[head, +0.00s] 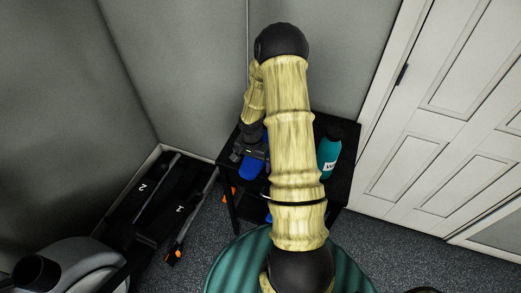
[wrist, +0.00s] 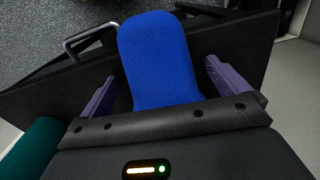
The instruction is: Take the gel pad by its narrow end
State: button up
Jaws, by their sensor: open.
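The gel pad is a blue rounded slab (wrist: 157,50) lying on a black table. In the wrist view it extends up the middle from under my gripper's body, its rounded end at the top. My gripper (wrist: 161,72) is open, with one purple finger on each side of the pad and a visible gap on both sides. The pad's lower end is hidden behind the gripper body. In the head view, part of the blue pad (head: 251,167) shows below my gripper (head: 247,155), and my arm hides the rest.
A teal bottle (head: 329,157) with a white label stands right of my arm on the black table (head: 346,137). Grey walls close in behind, with a white door (head: 455,120) to the right. Black gym equipment (head: 160,205) lies at left.

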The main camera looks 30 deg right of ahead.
jog(key=c, duration=0.7)
jog(key=shift+r, duration=0.15)
jog(key=shift+c, duration=0.2)
notch_tip(320, 180, up, 10)
jog(key=shift+b, duration=0.35)
